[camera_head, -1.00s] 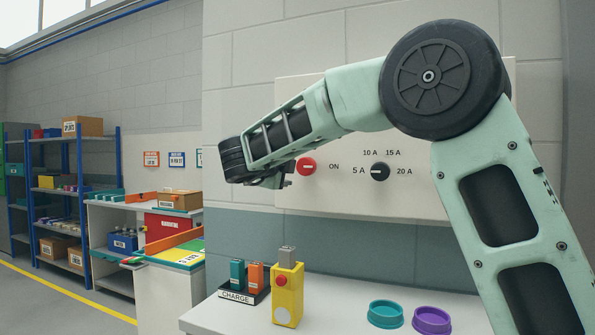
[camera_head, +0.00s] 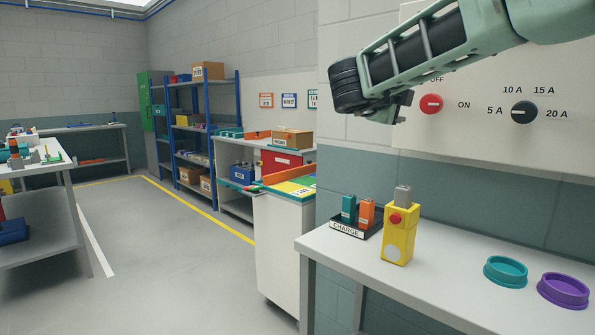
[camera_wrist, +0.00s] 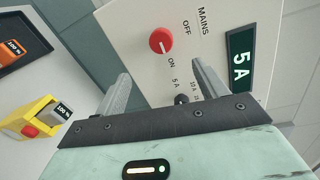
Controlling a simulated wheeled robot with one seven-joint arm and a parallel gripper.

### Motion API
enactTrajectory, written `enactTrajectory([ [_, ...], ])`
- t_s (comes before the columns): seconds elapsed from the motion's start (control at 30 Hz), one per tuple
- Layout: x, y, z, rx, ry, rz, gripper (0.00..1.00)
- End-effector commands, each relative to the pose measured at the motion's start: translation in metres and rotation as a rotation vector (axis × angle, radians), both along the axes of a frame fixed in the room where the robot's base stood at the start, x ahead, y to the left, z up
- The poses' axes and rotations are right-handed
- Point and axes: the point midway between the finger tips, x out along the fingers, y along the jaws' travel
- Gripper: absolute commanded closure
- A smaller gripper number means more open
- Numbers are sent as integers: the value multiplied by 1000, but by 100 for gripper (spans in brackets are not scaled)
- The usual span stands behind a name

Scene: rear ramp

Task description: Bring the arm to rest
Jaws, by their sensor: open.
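My arm reaches in from the upper right in the head view. A dark sign (camera_wrist: 240,58) reads 5 A.
Below the panel, a bench (camera_head: 430,285) holds a charge rack (camera_head: 347,230), a yellow device (camera_head: 399,235), a teal ring (camera_head: 506,271) and a purple ring (camera_head: 564,290). Blue shelving (camera_head: 205,125) and a workbench (camera_head: 40,165) stand left. The floor (camera_head: 170,260) between is clear.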

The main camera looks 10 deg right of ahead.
Motion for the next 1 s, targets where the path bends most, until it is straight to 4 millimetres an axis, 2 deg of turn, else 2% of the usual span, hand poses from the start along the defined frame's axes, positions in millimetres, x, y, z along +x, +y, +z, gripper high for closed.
enactTrajectory([
  [0.07, 6, 20, 3, -47, 27, 110, 28],
  [0.13, 12, 50, 2, -121, 72, 268, 28],
  [0.27, 6, 135, -16, -325, 210, 673, 28],
  [0.3, -3, 161, -27, -392, 259, 796, 28],
  [0.37, -21, 197, -46, -490, 336, 970, 28],
  [0.4, -36, 217, -60, -553, 388, 1079, 28],
  [0.47, -63, 244, -83, -648, 469, 1237, 28],
  [0.5, -83, 258, -99, -713, 525, 1339, 28],
  [0.57, -116, 274, -124, -807, 610, 1484, 28],
  [0.67, -175, 286, -165, -960, 765, 1711, 28],
  [0.77, -238, 280, -203, -1112, 934, 1920, 28],
  [0.8, -262, 273, -217, -1170, 1005, 1997, 28],
  [0.9, -316, 247, -243, -1303, 1181, 2161, 28],
  [1.0, -356, 218, -260, -1405, 1338, 2280, 28],
])
